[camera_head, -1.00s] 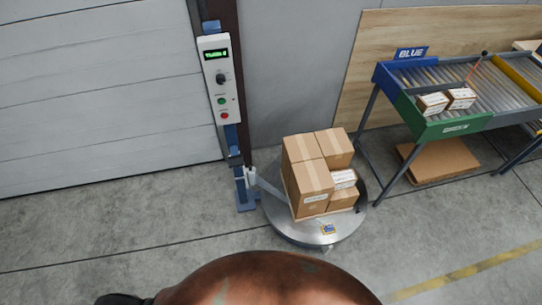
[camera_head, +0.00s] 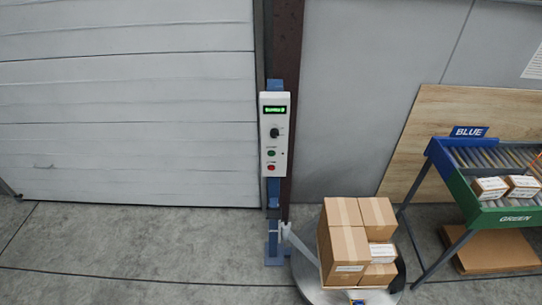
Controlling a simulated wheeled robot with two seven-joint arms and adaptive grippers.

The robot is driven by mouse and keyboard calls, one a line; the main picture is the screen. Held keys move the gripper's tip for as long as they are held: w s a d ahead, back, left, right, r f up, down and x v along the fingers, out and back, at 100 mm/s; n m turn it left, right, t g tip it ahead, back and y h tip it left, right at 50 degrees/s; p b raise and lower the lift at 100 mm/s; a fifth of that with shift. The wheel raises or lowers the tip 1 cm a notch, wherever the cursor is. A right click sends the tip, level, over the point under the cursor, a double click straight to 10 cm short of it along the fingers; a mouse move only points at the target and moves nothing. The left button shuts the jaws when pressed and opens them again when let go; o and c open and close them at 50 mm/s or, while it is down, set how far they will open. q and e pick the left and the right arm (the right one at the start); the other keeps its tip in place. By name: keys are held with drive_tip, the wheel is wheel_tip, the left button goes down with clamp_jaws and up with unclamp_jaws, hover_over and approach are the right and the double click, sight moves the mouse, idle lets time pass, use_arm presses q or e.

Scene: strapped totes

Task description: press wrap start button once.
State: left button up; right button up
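The button labels are too small to read. Several stacked cartons (camera_head: 345,240) stand on a round metal turntable (camera_head: 312,289) below and right of the panel. Neither of my grippers is in view.
A roller rack with a blue sign (camera_head: 468,131) and a green front panel (camera_head: 511,218) stands at the right, with small boxes on it. A plywood board (camera_head: 420,120) leans on the wall behind. The concrete floor (camera_head: 130,245) at the left is clear.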

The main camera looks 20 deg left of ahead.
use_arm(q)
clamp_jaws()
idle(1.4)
